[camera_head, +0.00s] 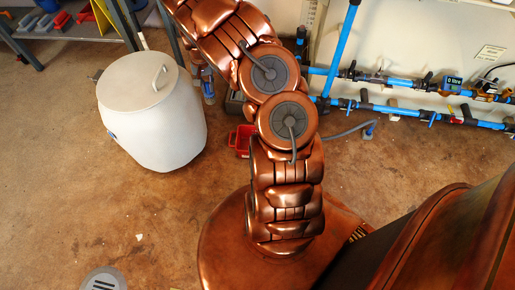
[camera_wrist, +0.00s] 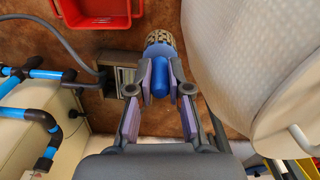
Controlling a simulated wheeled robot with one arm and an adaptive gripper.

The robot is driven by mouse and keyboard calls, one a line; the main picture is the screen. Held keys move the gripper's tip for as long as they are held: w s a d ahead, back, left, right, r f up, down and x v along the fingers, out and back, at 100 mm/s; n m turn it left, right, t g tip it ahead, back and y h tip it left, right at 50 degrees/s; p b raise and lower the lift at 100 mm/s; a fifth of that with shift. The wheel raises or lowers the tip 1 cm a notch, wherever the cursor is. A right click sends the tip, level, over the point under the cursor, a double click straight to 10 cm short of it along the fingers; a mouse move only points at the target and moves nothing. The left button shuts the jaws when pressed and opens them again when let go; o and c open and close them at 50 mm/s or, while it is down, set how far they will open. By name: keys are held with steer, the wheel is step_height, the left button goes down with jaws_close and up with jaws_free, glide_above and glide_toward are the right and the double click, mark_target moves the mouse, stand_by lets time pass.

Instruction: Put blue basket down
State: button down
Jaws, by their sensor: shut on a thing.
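My gripper (camera_wrist: 161,70) is shut in the wrist view, its two fingers pressing the sides of a rounded blue object (camera_wrist: 160,83). This object has a tan, checkered round end that sticks out beyond the fingertips. It is the only thing in the grip, and I cannot tell from its shape whether it is a basket. In the head view my arm hides most of the gripper. A small blue part (camera_head: 208,86) shows beside the arm, right of the white drum. A gap between the object and the floor cannot be judged.
A white lidded drum (camera_head: 152,115) stands close beside my gripper. A red basket (camera_head: 242,141) lies on the brown floor behind my arm. Blue pipes (camera_head: 395,108) run along the wall at right. A grey box (camera_wrist: 119,73) is near the fingers. Floor at lower left is mostly clear.

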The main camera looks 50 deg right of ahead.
steer(key=s+d+f+m, duration=0.3)
steer(key=s+d+f, duration=0.25)
steer(key=f, duration=0.25)
steer(key=s+d+f+m, duration=0.3)
steer(key=s+d+f, duration=0.1)
steer(key=s+f, duration=0.35)
steer(key=shift+m, duration=0.5)
steer(key=shift+s+d+f+b, duration=0.35)
steer(key=shift+f+b, duration=1.2)
steer(key=shift+f, duration=1.55)
steer(key=shift+s+d+f+b, duration=0.2)
steer(key=shift+s+f+b, duration=0.2)
steer(key=shift+f+b, duration=1.95)
steer(key=shift+s+d+f+b, duration=0.35)
steer(key=shift+f+b, duration=0.45)
steer(key=shift+f, duration=3)
steer(key=shift+f, duration=0.15)
steer(key=c, duration=1.1)
jaws_free()
